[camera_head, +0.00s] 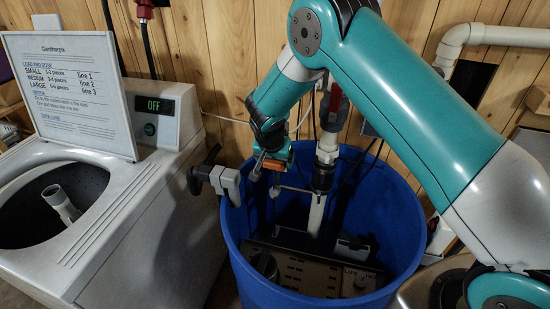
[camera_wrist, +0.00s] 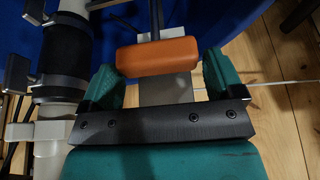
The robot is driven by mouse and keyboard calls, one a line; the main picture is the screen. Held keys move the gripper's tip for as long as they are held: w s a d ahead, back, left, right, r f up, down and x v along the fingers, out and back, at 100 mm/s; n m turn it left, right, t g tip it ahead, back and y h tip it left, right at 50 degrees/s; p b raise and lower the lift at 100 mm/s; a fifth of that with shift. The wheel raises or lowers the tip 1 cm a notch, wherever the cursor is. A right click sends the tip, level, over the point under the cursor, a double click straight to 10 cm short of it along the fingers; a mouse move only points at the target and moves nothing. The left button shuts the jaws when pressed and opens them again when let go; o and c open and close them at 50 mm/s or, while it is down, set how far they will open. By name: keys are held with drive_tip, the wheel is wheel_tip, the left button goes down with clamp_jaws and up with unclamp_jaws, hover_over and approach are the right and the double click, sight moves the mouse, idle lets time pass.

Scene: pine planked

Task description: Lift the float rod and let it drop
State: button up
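An orange block (camera_wrist: 157,55), apparently the grip of the float rod, shows in the wrist view with a thin dark rod (camera_wrist: 154,18) running up from it. Contact is not clear. It also shows in the head view (camera_head: 268,158), pointing down, with its fingertips partly hidden.
The blue barrel (camera_head: 238,238) holds a dark panel (camera_head: 310,270) and an upright white pipe (camera_head: 316,215) with a black collar. A grey clamp (camera_head: 225,180) grips its left rim. A white washer (camera_head: 130,215) with a sign (camera_head: 75,90) stands left. A plank wall is behind.

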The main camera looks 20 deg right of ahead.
drive_tip(key=c, duration=1)
wheel_tip(320, 180, up, 12)
drive_tip(key=p, duration=0.2)
drive_tip(key=shift+p, duration=0.4)
drive_tip(key=shift+f, duration=0.1)
drive_tip(key=o, duration=1.3)
drive_tip(key=b+v, duration=0.4)
drive_tip(key=v, duration=1.3)
drive_tip(key=shift+s+a, duration=0.1)
drive_tip(key=shift+s, duration=0.05)
